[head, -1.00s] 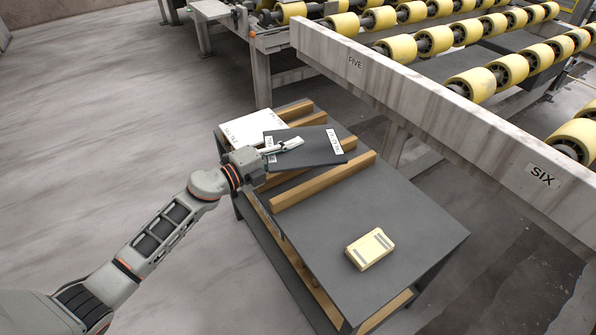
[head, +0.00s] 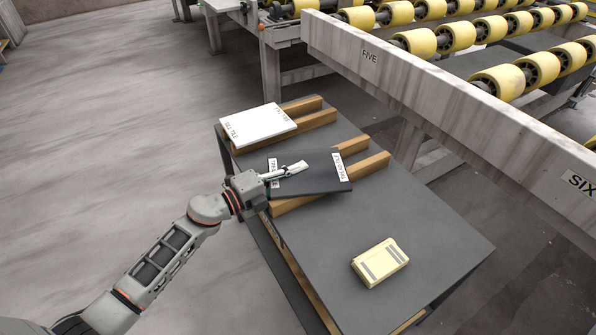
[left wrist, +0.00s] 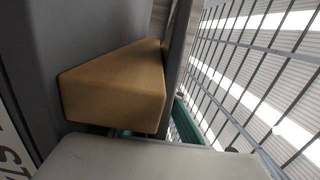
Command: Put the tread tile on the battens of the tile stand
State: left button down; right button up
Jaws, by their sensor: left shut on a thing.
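The dark tread tile (head: 318,184), with white labels near two opposite ends, is over the nearer pair of wooden battens of the tile stand (head: 430,215). One batten (head: 372,164) sticks out past its right end and another (head: 352,146) shows behind it. My left gripper (head: 290,171) is shut on the tread tile near its left end. I cannot tell whether the tile touches the battens. In the left wrist view a batten end (left wrist: 115,92) shows close up. My right gripper is not in view.
A white tile (head: 258,124) lies on the farther pair of battens. A yellow box (head: 380,262) lies on the stand's near part, with bare top around it. A conveyor with yellow rollers (head: 498,80) and a long side beam (head: 440,108) runs behind the stand.

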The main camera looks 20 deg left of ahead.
pick_arm(q)
jog(key=c, duration=2.2)
grip_release()
jog(key=shift+f, duration=0.1)
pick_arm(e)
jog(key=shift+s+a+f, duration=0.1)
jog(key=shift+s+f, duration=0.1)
pick_arm(q)
jog(key=shift+o, duration=0.2)
jog(key=shift+r, duration=0.3)
jog(key=p+v, duration=0.1)
jog(key=v, duration=1)
jog(key=shift+f, duration=0.1)
jog(key=shift+s+a, duration=0.35)
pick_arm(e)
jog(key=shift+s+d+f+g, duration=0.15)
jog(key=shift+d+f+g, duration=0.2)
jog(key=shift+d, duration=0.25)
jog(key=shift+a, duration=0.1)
